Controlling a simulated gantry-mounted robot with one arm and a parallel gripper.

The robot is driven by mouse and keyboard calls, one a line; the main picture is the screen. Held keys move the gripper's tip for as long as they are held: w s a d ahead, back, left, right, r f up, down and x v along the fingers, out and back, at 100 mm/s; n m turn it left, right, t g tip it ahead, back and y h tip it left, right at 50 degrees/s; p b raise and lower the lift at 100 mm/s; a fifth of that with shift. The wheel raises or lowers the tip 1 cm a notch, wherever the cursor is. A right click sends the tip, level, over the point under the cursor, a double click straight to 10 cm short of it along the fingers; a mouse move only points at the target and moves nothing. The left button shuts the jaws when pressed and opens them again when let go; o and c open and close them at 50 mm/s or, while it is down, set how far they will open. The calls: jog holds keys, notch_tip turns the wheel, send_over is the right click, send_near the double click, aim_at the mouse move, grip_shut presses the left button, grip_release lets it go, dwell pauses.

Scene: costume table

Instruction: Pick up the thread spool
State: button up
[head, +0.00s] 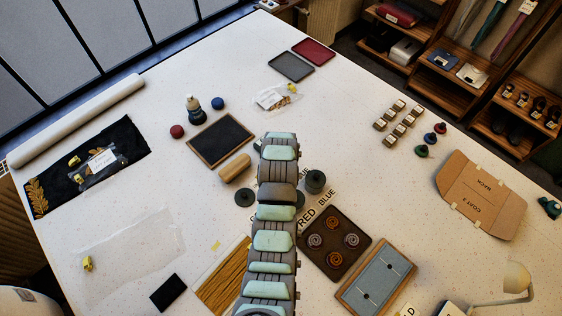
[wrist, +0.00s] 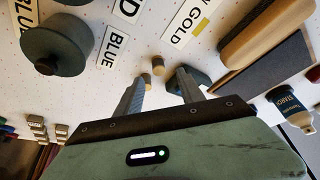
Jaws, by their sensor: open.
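My gripper (wrist: 160,80) is open in the wrist view, its two grey fingers pointing at the white table. Two small tan cylinder ends, one of them a short peg (wrist: 158,65), show between the fingertips. A dark teal piece (wrist: 172,83) lies partly behind the right finger. I cannot tell whether these are parts of a thread spool. In the head view my arm covers the gripper and the table under it. Small red (head: 440,128), dark blue (head: 429,138) and green (head: 421,151) spool-like items stand far right; they are too small to identify surely.
A swirl tray (head: 333,264) is near the front. Free table shows between the arm and the small blocks (head: 397,118).

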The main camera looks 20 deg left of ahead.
jog(key=shift+p+x, duration=0.75)
jog(key=shift+x, duration=1.55)
jog(key=shift+d+f, duration=0.1)
jog(key=shift+f, duration=0.15)
grip_shut()
